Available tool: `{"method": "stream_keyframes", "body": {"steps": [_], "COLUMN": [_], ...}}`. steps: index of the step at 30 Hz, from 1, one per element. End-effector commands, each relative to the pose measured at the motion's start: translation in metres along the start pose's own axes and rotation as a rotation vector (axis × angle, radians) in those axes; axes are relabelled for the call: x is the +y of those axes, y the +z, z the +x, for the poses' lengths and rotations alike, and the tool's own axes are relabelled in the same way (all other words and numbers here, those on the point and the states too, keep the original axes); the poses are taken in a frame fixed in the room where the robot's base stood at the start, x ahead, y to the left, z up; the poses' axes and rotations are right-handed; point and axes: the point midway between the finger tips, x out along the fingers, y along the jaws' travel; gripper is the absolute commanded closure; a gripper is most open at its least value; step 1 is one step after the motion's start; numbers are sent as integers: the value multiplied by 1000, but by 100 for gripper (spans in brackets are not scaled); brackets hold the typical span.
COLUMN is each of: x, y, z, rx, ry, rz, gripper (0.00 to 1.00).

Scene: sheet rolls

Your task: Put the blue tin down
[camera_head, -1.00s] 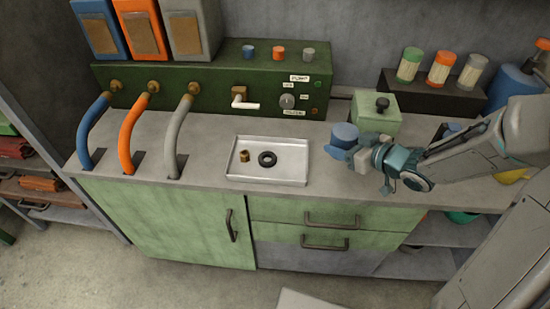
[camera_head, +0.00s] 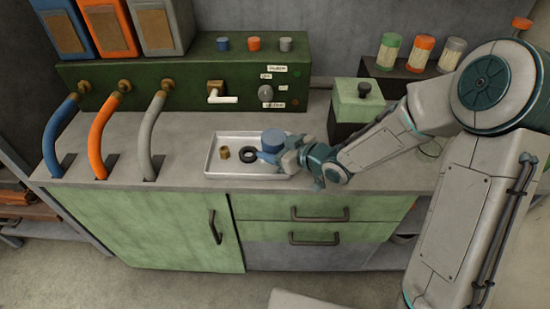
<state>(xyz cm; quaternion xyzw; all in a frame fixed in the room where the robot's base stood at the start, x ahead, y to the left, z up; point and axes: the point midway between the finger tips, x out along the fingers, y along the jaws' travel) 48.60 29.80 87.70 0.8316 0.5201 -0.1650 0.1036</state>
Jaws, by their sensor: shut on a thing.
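The blue tin (camera_head: 273,140) is a short round cylinder. My gripper (camera_head: 281,154) is shut on it from the right. The tin shows over the right part of the shallow metal tray (camera_head: 214,172), close to its far right side. I cannot tell whether its base touches the tray or hangs above it, because my gripper hides its lower part. In the tray lie a small brass nut (camera_head: 223,154) and a black ring (camera_head: 248,156), both left of the tin.
A green box with a black knob (camera_head: 357,104) stands right of the tray, close behind my arm. Blue, orange and grey hoses (camera_head: 150,130) rise at the left. A dark green panel (camera_head: 185,82) runs behind. The grey worktop (camera_head: 190,135) is clear between hoses and tray.

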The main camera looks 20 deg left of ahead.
Motion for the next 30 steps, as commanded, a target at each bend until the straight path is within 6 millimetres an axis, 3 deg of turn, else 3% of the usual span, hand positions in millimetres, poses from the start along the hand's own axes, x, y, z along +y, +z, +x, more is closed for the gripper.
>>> {"method": "stream_keyframes", "body": {"steps": [6, 19, 20, 22, 30], "x": [-1, 0, 0, 0, -1], "y": [29, 36, 36, 35, 34], "z": [12, 15, 15, 14, 14], "rx": [-1, 1, 0, 0, -1], "ry": [-3, -1, -1, -1, -2], "rz": [2, -1, 0, 0, 0], "gripper": [67, 67, 36, 17, 17]}}
